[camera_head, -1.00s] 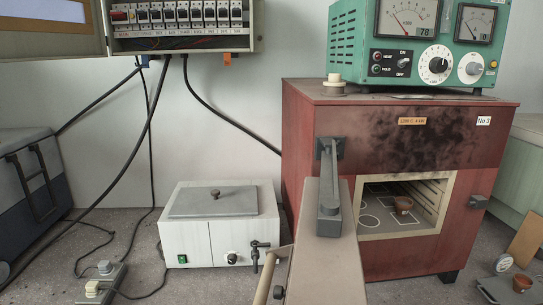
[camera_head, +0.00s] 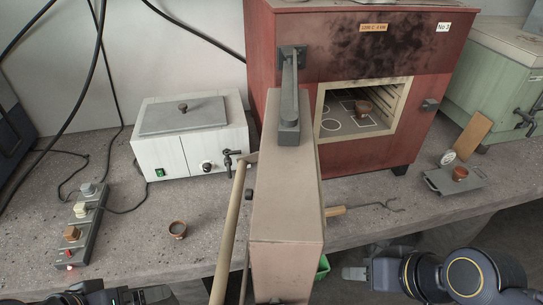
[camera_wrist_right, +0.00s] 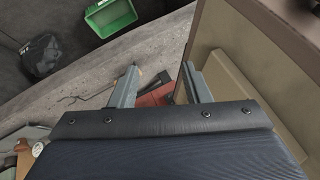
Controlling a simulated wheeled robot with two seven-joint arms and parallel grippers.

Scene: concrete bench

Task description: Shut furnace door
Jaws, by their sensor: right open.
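The red furnace (camera_head: 262,60) stands at the back of the bench with its chamber opening uncovered. Its thick beige door (camera_head: 285,215) is swung wide open and sticks out toward me from the left hinge arm (camera_head: 289,90). A long tan handle bar (camera_head: 228,225) runs along the door's left side. My right gripper (camera_head: 356,273) is open at the lower right, to the right of the door and apart from it. In the right wrist view, the open fingers (camera_wrist_right: 160,86) are empty beside a beige panel, apparently the door (camera_wrist_right: 232,82). My left gripper (camera_head: 140,294) is partly cut off at the bottom left; its jaws are unclear.
A small cup (camera_head: 362,107) sits inside the chamber. A tray with a cup (camera_head: 454,180) and tongs (camera_head: 375,206) lie right. A green bin (camera_wrist_right: 108,14) is below.

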